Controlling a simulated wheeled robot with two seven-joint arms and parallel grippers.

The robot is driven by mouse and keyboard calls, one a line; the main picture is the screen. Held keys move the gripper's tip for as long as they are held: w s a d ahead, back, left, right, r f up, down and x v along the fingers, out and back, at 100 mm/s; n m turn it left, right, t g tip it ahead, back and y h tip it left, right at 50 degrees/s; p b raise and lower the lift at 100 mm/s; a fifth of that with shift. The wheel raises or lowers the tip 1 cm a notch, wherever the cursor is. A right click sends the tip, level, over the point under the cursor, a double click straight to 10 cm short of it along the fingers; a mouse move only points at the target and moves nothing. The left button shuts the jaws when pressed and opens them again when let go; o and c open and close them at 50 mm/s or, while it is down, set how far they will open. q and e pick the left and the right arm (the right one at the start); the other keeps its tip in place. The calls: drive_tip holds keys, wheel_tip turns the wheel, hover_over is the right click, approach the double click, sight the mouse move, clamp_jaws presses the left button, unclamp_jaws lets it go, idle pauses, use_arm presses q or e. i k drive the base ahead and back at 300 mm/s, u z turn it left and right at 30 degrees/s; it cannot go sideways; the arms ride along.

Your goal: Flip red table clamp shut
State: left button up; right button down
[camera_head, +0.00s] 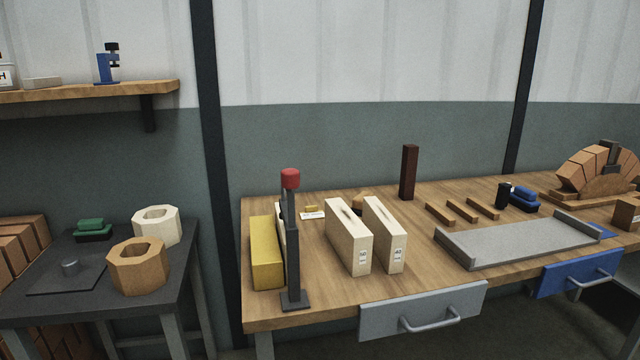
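The red table clamp (292,250) stands at the left front of the wooden table. It has a dark grey base plate and upright post. Its lever points straight up and ends in a red knob (290,179). A yellow block (266,253) stands right behind and to the left of the post, and the post hides part of what lies behind it. Neither of my grippers shows in the head view.
Two cream boxes (347,240) stand right of the clamp on the wooden table (320,305). A grey tray (520,246) lies farther right. Drawers with handles (424,310) hang under the front edge. A dark side table (60,307) with hexagonal blocks is at left.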

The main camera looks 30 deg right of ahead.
sight(290, 179)
drive_tip(key=k, duration=1.05)
drive_tip(key=z, duration=0.75)
drive_tip(key=i, duration=1.4)
drive_tip(key=u, duration=0.7)
